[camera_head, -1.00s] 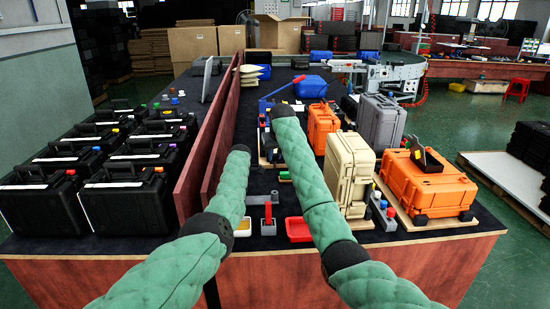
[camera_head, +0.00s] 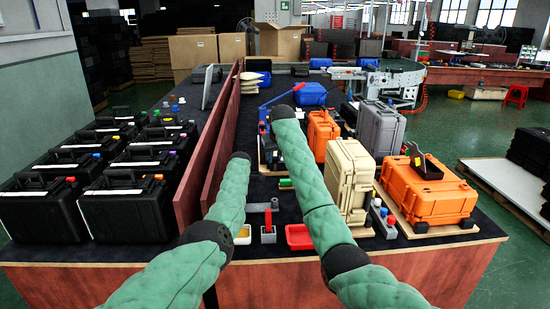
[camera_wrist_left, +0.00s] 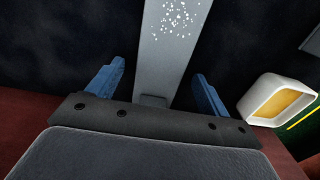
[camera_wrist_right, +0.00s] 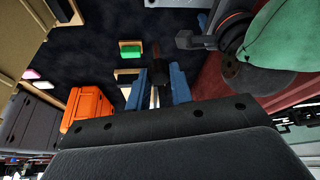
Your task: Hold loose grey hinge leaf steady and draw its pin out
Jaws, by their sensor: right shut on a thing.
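My left gripper (camera_wrist_left: 158,74) is open in the left wrist view, its blue fingers wide apart on either side of a flat grey bar (camera_wrist_left: 172,55). The bar has white specks at its far end and shows gaps to both fingers; I cannot tell whether it is the hinge leaf. My right gripper (camera_wrist_right: 160,78) is shut on a thin metallic rod (camera_wrist_right: 155,97) with a dark reddish end, seemingly the pin. In the head view both arms reach over the dark table, and their forearms hide most of the grippers. I cannot make out the hinge leaf in the head view.
A grey block with a red post (camera_head: 268,228) and a red tray (camera_head: 299,237) stand near the front edge. A white tray with yellow inside (camera_wrist_left: 283,101) lies beside my left gripper. Beige (camera_head: 350,180) and orange (camera_head: 428,190) cases stand right; wooden dividers (camera_head: 205,160) stand left.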

